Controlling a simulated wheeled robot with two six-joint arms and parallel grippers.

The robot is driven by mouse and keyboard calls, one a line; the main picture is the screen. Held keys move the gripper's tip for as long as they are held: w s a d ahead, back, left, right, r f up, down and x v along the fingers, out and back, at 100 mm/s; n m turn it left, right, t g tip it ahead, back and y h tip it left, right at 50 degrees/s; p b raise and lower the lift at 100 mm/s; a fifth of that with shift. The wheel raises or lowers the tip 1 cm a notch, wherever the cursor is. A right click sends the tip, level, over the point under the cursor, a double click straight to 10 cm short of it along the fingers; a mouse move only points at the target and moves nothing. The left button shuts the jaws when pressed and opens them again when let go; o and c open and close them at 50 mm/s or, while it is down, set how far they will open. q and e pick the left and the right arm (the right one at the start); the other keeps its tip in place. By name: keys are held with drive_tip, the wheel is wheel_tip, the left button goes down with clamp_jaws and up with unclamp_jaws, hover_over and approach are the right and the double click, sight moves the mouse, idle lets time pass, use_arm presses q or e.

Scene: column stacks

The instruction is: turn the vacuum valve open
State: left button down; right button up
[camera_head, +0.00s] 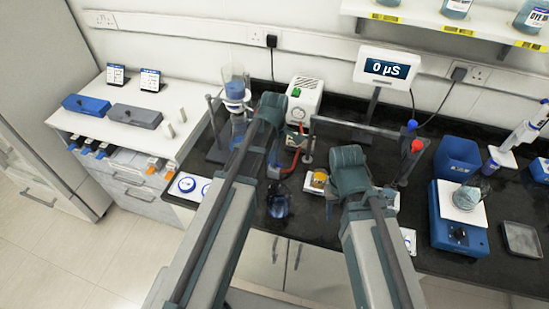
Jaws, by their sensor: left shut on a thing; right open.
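My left gripper (276,165) reaches to the front of the white vacuum pump box (304,103), which has a green switch. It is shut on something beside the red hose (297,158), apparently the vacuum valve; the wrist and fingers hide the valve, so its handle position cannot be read. My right gripper (350,178) is open over the front middle of the black bench, left of the red-knobbed stand (416,146). Its fingertips are mostly hidden by its own body.
A glass column with blue liquid (235,88) stands left of the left arm. A dark blue vessel (278,203) and a small scale with an amber dish (319,180) sit between the arms. A 0 µS display (386,68) stands behind; a blue balance (458,225) is at right.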

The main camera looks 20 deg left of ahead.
use_arm(q)
drive_tip(key=shift+n, duration=0.8)
drive_tip(key=c, duration=0.9)
unclamp_jaws()
drive_tip(key=shift+r, duration=0.1)
use_arm(e)
drive_tip(key=shift+r, duration=0.1)
use_arm(q)
wheel_tip(320, 180, up, 14)
drive_tip(key=p, duration=1.3)
drive_tip(key=shift+f+p, duration=0.2)
drive_tip(key=shift+p, duration=0.2)
use_arm(e)
wheel_tip(320, 180, up, 14)
drive_tip(key=shift+f, duration=0.2)
